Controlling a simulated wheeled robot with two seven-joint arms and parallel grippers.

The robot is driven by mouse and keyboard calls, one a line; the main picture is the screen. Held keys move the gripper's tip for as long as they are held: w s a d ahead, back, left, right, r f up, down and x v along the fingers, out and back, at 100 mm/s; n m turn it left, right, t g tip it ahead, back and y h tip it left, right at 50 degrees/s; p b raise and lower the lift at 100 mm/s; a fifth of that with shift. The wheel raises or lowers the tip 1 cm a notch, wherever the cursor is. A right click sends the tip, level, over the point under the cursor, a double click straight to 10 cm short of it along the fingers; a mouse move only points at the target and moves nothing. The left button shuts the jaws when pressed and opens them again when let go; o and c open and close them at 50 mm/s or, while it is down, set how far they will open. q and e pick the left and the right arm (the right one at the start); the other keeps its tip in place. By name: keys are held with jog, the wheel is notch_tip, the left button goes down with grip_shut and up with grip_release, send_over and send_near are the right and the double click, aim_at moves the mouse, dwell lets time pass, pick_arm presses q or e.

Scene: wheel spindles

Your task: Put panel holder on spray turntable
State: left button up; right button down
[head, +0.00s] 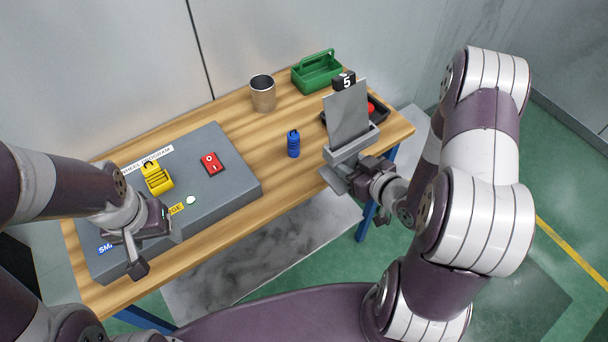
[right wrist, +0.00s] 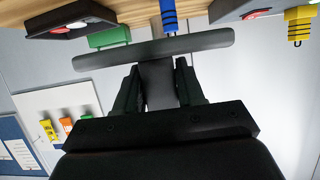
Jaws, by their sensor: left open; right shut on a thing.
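The panel holder (head: 352,143) is a grey slotted bar with a flat grey panel (head: 347,112) standing in it and a black tag marked 5 at the top. My right gripper (head: 350,178) is shut on the holder and keeps it near the table's front right edge. In the right wrist view, the holder's bar (right wrist: 200,43) lies across the picture, and its dark stem (right wrist: 157,85) is between the fingers. My left gripper (head: 156,251) is open and empty over the front left of a grey box. I cannot make out a spray turntable in either view.
The grey box (head: 222,178) on the wooden table (head: 230,118) carries a yellow piece (head: 157,178), a red switch (head: 212,164) and a green button. A blue cylinder (head: 293,145), a metal cup (head: 263,93), a green caddy (head: 318,70) and a black tray (head: 383,116) stand to the right.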

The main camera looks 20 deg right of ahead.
jog(key=p, duration=0.1)
send_over(304, 176)
jog(key=f, duration=0.6)
jog(key=shift+s+d+f, duration=0.2)
jog(key=f, duration=0.2)
jog(key=f+p, duration=0.1)
jog(key=shift+w+a, duration=0.15)
jog(key=shift+a, duration=0.1)
jog(key=shift+f, duration=0.4)
jog(key=shift+w+f, duration=0.15)
jog(key=shift+f, duration=0.2)
jog(key=c, duration=1.1)
grip_release()
jog(key=shift+f, duration=0.1)
jog(key=o, duration=0.4)
